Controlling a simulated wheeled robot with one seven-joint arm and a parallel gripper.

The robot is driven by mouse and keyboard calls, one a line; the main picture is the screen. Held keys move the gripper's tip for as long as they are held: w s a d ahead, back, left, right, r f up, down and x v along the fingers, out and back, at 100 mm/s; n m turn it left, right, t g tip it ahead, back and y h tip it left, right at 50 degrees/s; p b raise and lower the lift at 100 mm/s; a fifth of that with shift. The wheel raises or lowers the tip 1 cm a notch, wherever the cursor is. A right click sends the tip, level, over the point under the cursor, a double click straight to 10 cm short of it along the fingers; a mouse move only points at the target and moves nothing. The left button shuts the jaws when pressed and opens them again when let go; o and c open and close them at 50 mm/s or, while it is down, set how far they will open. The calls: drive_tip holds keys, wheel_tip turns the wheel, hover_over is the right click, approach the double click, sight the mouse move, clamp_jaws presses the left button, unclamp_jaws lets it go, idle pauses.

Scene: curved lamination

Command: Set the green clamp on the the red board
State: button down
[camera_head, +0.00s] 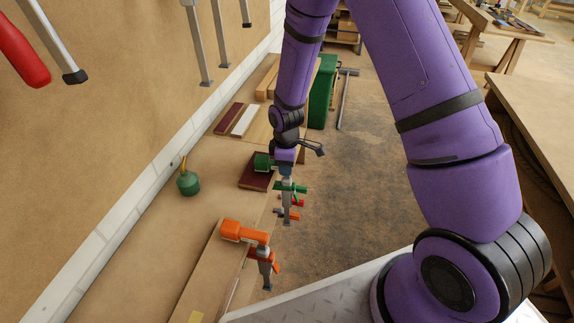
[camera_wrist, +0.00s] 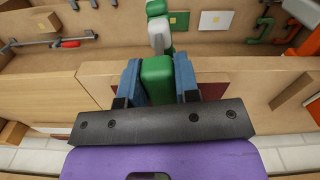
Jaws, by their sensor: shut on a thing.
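The green clamp (camera_head: 264,162) is at the bench edge, its green head over the dark red board (camera_head: 256,183). Its metal bar and lower green part (camera_head: 291,187) hang past the edge. My gripper (camera_head: 284,165) is shut on the clamp. In the wrist view, the blue fingers of my gripper (camera_wrist: 157,80) hold the green clamp (camera_wrist: 156,70) from both sides. The red board (camera_wrist: 214,88) shows on both sides behind the fingers. I cannot tell if the clamp touches the board.
An orange clamp (camera_head: 245,234) is fixed nearer on the bench edge. Another dark red board (camera_head: 229,118) and a white board (camera_head: 244,120) lie farther back. A green bin (camera_head: 322,92) stands beyond the bench.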

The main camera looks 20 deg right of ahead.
drive_tip(key=c, duration=0.8)
unclamp_jaws()
wheel_tip(320, 180, up, 11)
drive_tip(key=s+d+r+m+t, duration=0.1)
drive_tip(key=s+d+r+m, duration=0.15)
drive_tip(key=r, duration=0.45)
drive_tip(key=s+d+r+m+t, duration=0.1)
drive_tip(key=s+r+m, duration=0.1)
drive_tip(key=s+r, duration=0.35)
drive_tip(key=s+d+r+m+t, duration=0.1)
drive_tip(key=s+d+r+m, duration=0.1)
drive_tip(key=r, duration=0.7)
drive_tip(key=s+d+r+m, duration=0.1)
drive_tip(key=s+r+m, duration=0.1)
drive_tip(key=s, duration=0.4)
drive_tip(key=s+d+r+m+t, duration=0.1)
drive_tip(key=s+r+m, duration=0.1)
drive_tip(key=s+r, duration=0.2)
drive_tip(key=s+d+r+m+t, duration=0.1)
drive_tip(key=s+r+m, duration=0.1)
drive_tip(key=s, duration=0.6)
drive_tip(key=shift+s+d+r, duration=0.1)
drive_tip(key=shift+d+r, duration=0.15)
drive_tip(key=shift+r, duration=0.2)
